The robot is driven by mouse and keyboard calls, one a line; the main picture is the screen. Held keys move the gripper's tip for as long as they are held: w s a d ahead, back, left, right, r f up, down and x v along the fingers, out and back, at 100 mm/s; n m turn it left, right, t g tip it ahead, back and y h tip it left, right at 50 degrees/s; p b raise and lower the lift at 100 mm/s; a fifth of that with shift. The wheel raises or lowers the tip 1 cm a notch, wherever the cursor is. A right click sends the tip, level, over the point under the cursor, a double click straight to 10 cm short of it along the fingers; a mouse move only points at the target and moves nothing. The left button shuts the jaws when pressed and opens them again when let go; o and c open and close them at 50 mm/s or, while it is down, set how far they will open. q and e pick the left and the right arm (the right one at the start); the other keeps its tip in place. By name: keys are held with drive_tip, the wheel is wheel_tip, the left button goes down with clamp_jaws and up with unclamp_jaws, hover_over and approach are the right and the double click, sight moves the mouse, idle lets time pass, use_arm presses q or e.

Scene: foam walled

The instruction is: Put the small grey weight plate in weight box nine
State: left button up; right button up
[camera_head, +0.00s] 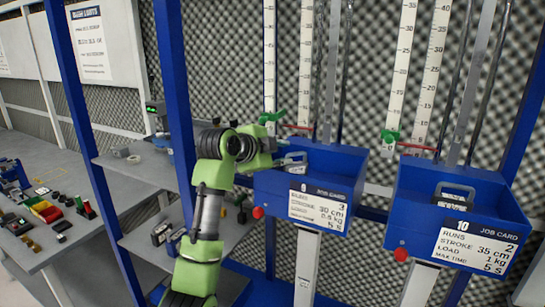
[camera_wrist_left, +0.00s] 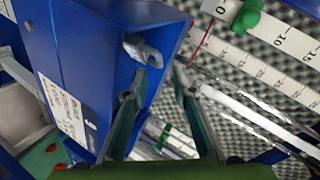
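Weight box nine (camera_head: 275,190) is a blue open-topped box with a job card, left of box ten. My left gripper (camera_head: 288,160) is at its upper left rim. In the left wrist view my left gripper (camera_wrist_left: 162,75) has its two teal fingers apart, with nothing seen between the tips. A grey metal piece (camera_wrist_left: 143,49) shows inside the blue box, close to one fingertip. It may be the small grey weight plate; I cannot tell, as the gripper partly covers that spot in the head view. My right gripper is not in view.
Blue box ten (camera_head: 407,215) at the right holds a grey handled weight (camera_head: 452,193). Rulers and rods rise behind both boxes. A blue post (camera_head: 176,100) and shelves stand left of the arm. A small grey block (camera_head: 120,152) lies on the upper shelf. A cluttered bench (camera_head: 85,238) is far left.

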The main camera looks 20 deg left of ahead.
use_arm(q)
drive_tip(key=b+v, duration=0.1)
drive_tip(key=v, duration=0.5)
drive_tip(key=shift+w, duration=0.1)
idle(1.0)
drive_tip(key=shift+c, duration=0.4)
